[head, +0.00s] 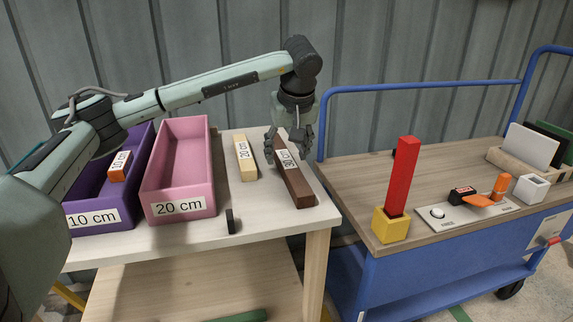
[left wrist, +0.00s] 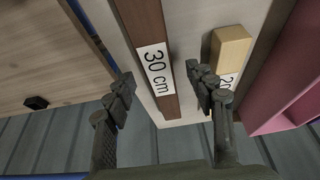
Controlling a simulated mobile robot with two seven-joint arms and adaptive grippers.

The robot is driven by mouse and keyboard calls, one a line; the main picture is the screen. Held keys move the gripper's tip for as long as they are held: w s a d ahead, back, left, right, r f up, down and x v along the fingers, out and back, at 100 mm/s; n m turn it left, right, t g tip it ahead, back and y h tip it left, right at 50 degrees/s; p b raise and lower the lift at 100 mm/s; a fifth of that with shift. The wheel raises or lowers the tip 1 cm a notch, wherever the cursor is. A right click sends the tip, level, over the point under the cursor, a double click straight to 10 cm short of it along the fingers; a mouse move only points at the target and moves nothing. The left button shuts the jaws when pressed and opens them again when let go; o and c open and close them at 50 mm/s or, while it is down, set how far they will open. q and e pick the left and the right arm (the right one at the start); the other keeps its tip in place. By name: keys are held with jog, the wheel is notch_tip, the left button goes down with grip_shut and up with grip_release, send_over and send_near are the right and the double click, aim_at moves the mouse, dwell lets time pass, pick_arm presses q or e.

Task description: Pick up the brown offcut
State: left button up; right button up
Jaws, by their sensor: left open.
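The brown offcut (head: 297,186) is a long dark bar with a white "30 cm" label. It lies on the light worktable near its right edge. My left gripper (head: 287,151) is over the far part of the bar, fingers pointing down, one on each side, open and holding nothing. In the left wrist view the offcut (left wrist: 148,25) runs between the two open fingers of the gripper (left wrist: 161,86). I cannot tell how far the fingertips are above the table. My right gripper is not in view.
A yellow "20 cm" offcut (head: 246,163) lies just left of the brown one. A pink bin (head: 180,190) and a purple bin (head: 99,197) with an orange "10 cm" offcut (head: 120,166) stand further left. A blue trolley (head: 365,215) with a red bar (head: 401,175) stands at right.

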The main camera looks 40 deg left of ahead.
pick_arm(q)
jog(key=shift+x, duration=1.1)
grip_shut()
